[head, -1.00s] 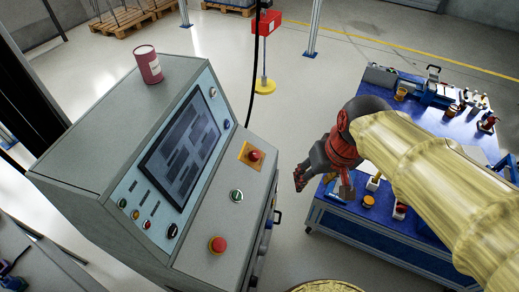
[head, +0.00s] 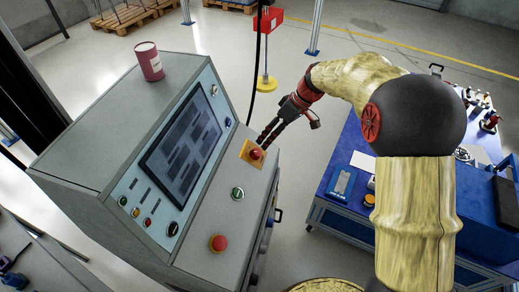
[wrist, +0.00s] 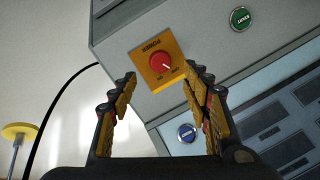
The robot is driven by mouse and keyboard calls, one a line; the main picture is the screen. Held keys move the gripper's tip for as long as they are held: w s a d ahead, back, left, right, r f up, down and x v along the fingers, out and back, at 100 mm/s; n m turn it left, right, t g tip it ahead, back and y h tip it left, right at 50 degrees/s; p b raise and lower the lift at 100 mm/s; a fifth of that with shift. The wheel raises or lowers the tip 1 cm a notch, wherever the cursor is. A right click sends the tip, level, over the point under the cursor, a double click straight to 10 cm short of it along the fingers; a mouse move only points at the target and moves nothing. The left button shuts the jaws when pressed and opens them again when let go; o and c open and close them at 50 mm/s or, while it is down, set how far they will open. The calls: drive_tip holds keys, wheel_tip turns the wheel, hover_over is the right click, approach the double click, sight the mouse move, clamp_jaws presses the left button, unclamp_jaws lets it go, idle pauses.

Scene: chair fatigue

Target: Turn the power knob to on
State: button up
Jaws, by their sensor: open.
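The power knob (wrist: 160,62) is a red round knob on a yellow square plate (wrist: 148,72) labelled POWER, in the wrist view. In the head view the red knob (head: 256,153) and its plate are on the sloped front of the grey console. A pale pointer mark shows on the knob; which label it points at is too small to read. My gripper (wrist: 167,84) is open and empty, its two fingers to either side of the knob's plate in the wrist view. In the head view my gripper (head: 268,140) is close beside the knob; contact cannot be told.
The console (head: 110,125) has a screen (head: 183,145), a red push button (head: 218,243) and a green button (head: 238,193). A red can (head: 149,62) stands on top. A blue table (head: 345,195) with tools is at right. A black cable hangs behind the console.

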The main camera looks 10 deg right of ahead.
sight(258, 151)
drive_tip(key=b+x, duration=0.2)
drive_tip(key=x, duration=0.5)
drive_tip(key=shift+w+a+f+b, duration=0.15)
drive_tip(key=shift+a+f+b, duration=0.1)
drive_tip(key=shift+f+b, duration=0.05)
drive_tip(key=shift+c, duration=1.2)
drive_tip(key=c, duration=0.9)
